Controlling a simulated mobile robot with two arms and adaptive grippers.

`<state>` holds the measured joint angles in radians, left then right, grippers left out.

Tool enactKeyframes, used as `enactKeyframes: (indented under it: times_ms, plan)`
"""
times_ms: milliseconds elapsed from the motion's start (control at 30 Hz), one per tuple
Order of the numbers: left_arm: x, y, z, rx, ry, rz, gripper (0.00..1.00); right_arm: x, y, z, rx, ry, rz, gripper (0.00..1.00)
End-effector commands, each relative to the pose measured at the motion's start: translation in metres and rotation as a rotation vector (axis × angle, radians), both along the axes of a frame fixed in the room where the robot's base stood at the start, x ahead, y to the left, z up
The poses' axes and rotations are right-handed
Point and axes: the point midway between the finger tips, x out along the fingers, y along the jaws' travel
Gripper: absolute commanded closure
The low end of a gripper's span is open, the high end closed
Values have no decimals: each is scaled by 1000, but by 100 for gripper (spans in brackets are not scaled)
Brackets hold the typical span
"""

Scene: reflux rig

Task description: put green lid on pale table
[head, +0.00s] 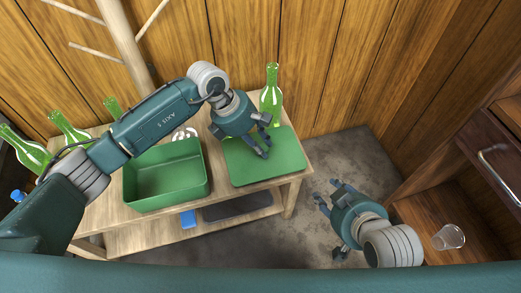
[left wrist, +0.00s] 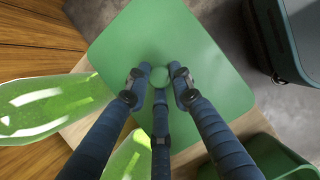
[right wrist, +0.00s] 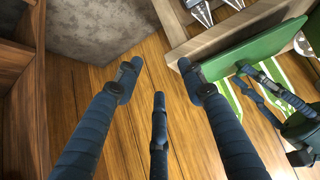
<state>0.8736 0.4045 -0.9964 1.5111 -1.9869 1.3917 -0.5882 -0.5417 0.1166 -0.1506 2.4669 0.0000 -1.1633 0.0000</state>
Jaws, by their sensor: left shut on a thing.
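The green lid (head: 262,170) is a flat plate with rounded corners and a small round knob. It lies over the right end of the pale wooden table (head: 98,215); I cannot tell whether it touches the top. My left gripper (head: 264,140) is above it, with its fingers shut around the knob (left wrist: 159,76). In the left wrist view the lid (left wrist: 190,48) sits under the fingers, with floor beyond its edge. My right gripper (head: 327,223) is open and empty, right of the table over the floor. The right wrist view shows its spread fingers (right wrist: 158,72).
An open green box (head: 168,194) stands left of the lid. A green bottle (head: 271,97) stands behind the lid; several more (head: 72,130) are at the left. A lower shelf holds a dark slab (head: 237,206). A glass (head: 449,237) is in the cabinet at right.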

Motion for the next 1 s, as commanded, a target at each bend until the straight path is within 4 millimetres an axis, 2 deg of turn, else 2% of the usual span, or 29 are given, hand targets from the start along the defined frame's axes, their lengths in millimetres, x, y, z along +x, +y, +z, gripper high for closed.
enactKeyframes:
  times_ms: [100, 300, 433, 833, 867, 933, 1000]
  plan:
    - [0, 0, -10, -1, -1, -1, 100, 24, 9, 17, 27, -120, 9, 60]
    - [1, -1, -18, -1, -2, -1, 100, 49, 19, 45, 61, -270, 20, 60]
    - [1, 0, -20, -1, -3, -1, 100, 55, 21, 53, 69, -307, 22, 60]
    - [0, 0, -21, -1, -1, 0, 100, 57, 22, 56, 73, -323, 23, 60]
    - [0, 0, -21, 0, -1, -1, 74, 57, 22, 57, 74, -326, 23, 60]
    - [0, 0, -21, 0, -1, -1, 60, 57, 22, 57, 73, -325, 23, 60]
    - [0, 0, -21, 0, -1, -1, 59, 57, 22, 57, 73, -325, 23, 60]
